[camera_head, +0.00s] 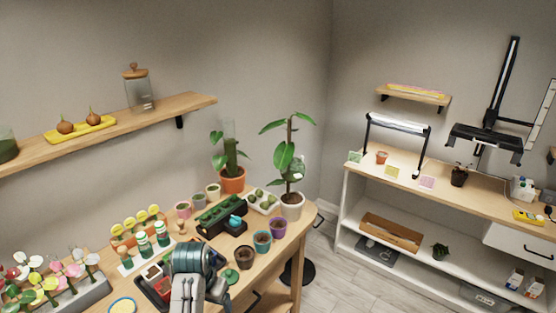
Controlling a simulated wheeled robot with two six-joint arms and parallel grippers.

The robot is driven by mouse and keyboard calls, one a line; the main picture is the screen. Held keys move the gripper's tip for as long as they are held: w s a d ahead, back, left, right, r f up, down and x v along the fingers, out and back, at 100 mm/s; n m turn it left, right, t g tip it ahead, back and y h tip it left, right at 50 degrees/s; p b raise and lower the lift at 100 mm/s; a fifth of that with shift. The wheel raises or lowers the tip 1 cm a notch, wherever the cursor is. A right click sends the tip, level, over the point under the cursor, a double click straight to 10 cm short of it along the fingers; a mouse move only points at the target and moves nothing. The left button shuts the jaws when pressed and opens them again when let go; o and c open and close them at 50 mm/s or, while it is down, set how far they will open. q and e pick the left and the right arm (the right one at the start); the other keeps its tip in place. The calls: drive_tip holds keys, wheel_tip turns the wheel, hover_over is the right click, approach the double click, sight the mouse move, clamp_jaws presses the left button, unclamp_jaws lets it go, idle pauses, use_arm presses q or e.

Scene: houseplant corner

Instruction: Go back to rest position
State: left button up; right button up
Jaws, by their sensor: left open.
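My left arm comes in from the bottom of the head view, grey with a teal wrist. My left gripper (192,258) is open over the front of the wooden plant table (262,265). Its fingertips are hard to make out, and I see nothing held in it. Part of a dark tray with a red item (160,287) is hidden behind the arm. My right gripper is not in view.
Around the arm stand small pots (245,257), a dark green planter (220,215), green-capped bottles (144,247) and a flower box (75,295). Taller plants (232,180) stand at the back. A wall shelf (110,130) hangs above; a white shelving unit (350,205) is at right.

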use_arm(q)
drive_tip(key=s+a+f+n+t, duration=0.1)
drive_tip(key=s+a+f, duration=0.2)
drive_tip(key=s, duration=0.3)
drive_tip(key=s+a+f+n, duration=0.1)
drive_tip(key=s+a+f, duration=0.2)
drive_tip(key=s, duration=0.3)
drive_tip(key=s+a+r+t+y, duration=0.1)
drive_tip(key=s+a, duration=0.1)
drive_tip(key=s, duration=0.6)
drive_tip(key=s+a+r, duration=0.2)
drive_tip(key=s, duration=0.6)
wheel_tip(320, 180, down, 38)
drive_tip(key=a+g+b, duration=0.1)
drive_tip(key=a+b, duration=0.2)
drive_tip(key=b, duration=0.4)
drive_tip(key=s+f+b, duration=0.2)
drive_tip(key=s+f, duration=0.7)
drive_tip(key=f, duration=0.2)
drive_tip(key=s+f+g+b, duration=0.1)
drive_tip(key=s+f+b, duration=0.1)
drive_tip(key=s+f, duration=0.7)
wheel_tip(320, 180, down, 3)
drive_tip(key=shift+s+a+f+n, duration=0.15)
drive_tip(key=shift+s+a+n, duration=0.05)
drive_tip(key=shift+a+n, duration=0.15)
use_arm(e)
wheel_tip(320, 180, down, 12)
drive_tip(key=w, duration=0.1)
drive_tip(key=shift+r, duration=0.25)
